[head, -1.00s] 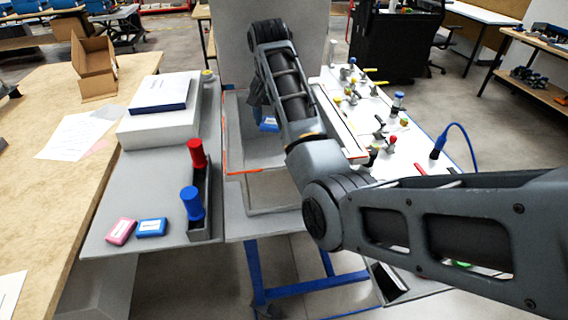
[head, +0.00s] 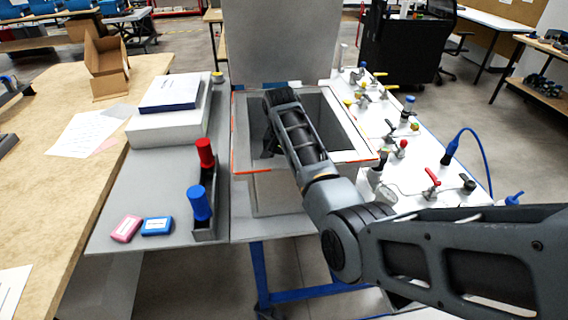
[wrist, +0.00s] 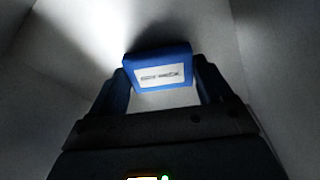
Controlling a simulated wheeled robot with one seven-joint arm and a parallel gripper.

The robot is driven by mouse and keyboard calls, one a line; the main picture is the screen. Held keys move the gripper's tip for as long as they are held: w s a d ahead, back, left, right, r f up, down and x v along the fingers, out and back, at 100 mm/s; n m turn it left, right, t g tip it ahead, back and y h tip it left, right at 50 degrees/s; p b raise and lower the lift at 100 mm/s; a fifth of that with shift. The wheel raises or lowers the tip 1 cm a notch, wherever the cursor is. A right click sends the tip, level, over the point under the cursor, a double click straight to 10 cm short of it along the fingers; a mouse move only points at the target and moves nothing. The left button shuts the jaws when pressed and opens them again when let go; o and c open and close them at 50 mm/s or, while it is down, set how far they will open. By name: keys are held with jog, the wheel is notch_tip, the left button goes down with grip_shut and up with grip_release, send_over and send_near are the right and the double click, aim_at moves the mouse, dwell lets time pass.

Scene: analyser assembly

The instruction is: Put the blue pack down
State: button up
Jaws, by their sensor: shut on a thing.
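The blue pack (wrist: 158,68), with a white label, is between the two fingers of my gripper (wrist: 163,85) in the wrist view. The fingers are shut on its two sides. Pale grey walls surround it there. In the head view my gripper (head: 270,142) reaches down into the open grey box (head: 350,127) with the orange-red rim; the arm and box hide the held pack there. I cannot tell whether the pack touches the box floor. Another blue pack (head: 156,226) lies on the grey side table, beside a pink pack (head: 126,228).
A holder (head: 205,210) with red- and blue-topped tools stands left of the box. White cases (head: 165,125) lie behind it. The raised lid (head: 282,40) stands at the back. A white panel with valves (head: 420,150) lies right.

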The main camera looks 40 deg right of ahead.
jog(key=shift+f, duration=0.5)
jog(key=o, duration=1)
jog(key=shift+f, duration=0.15)
jog(key=shift+c, duration=0.2)
notch_tip(320, 180, up, 12)
jog(key=s+a, duration=0.1)
jog(key=shift+a+b, duration=0.25)
jog(key=shift+b, duration=0.15)
